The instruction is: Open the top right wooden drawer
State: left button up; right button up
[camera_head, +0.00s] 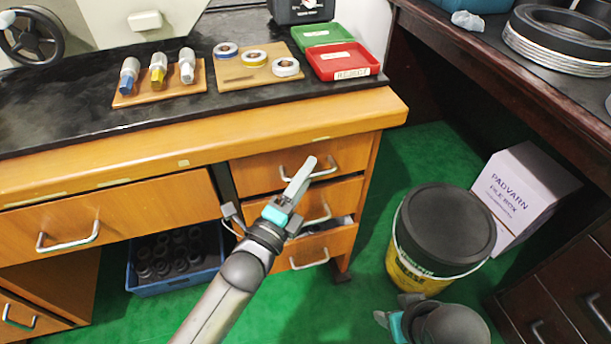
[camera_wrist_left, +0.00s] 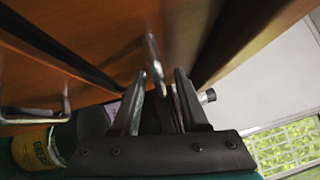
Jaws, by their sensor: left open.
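The top right wooden drawer (camera_head: 270,172) is in the desk's right-hand stack, and its front looks flush with the desk in the head view. Its metal bar handle (camera_head: 325,169) is partly covered by my left gripper (camera_head: 306,175). In the left wrist view, the handle (camera_wrist_left: 155,65) stands edge-on between the open left fingers (camera_wrist_left: 158,90), near their tips. Contact with the fingers cannot be told. My right gripper (camera_head: 388,322) shows only partly at the bottom right, away from the desk; its fingers are mostly hidden.
A yellow bucket with a black lid (camera_head: 447,228) and a white box (camera_head: 527,190) stand right of the desk. Green floor (camera_head: 400,160) lies between.

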pick_arm(q)
grip_shut()
dwell(0.3)
dwell(1.1)
